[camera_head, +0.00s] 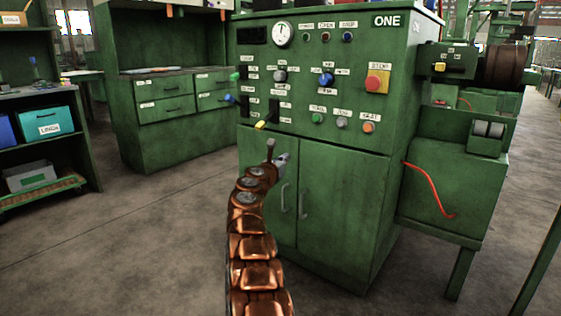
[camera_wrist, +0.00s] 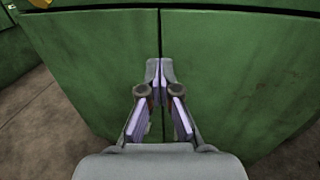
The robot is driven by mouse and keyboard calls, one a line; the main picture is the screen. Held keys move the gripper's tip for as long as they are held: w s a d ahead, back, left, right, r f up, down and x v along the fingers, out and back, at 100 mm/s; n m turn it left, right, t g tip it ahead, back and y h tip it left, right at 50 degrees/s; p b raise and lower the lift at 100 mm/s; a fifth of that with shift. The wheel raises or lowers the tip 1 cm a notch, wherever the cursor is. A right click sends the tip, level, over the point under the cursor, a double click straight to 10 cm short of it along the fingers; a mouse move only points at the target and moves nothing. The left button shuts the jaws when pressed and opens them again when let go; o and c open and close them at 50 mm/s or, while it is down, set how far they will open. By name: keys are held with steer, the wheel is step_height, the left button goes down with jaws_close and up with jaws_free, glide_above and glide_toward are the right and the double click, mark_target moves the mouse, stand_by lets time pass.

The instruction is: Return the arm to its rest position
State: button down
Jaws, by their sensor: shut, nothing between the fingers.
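My arm (camera_head: 252,240) is copper-coloured and segmented, and it reaches up from the bottom middle of the head view. My gripper (camera_head: 282,158) is at its far end, in front of the green control cabinet (camera_head: 345,205) and just below its control panel. In the wrist view my gripper (camera_wrist: 158,68) is grey with pale purple pads. Its tips meet and hold nothing. The green cabinet doors (camera_wrist: 235,70) fill the background there, with the seam between them behind the tips. I cannot tell how far the tips are from the doors.
The panel has a gauge (camera_head: 282,35), a red button (camera_head: 376,83), a blue knob (camera_head: 327,79) and a yellow-tipped lever (camera_head: 262,124). Door handles (camera_head: 303,200) stick out below. A green machine (camera_head: 455,185) stands right, a shelf (camera_head: 75,125) left. The floor (camera_head: 130,235) left of my arm is clear.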

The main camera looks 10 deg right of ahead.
steer(key=shift+s+a, duration=0.65)
steer(key=shift+a, duration=0.2)
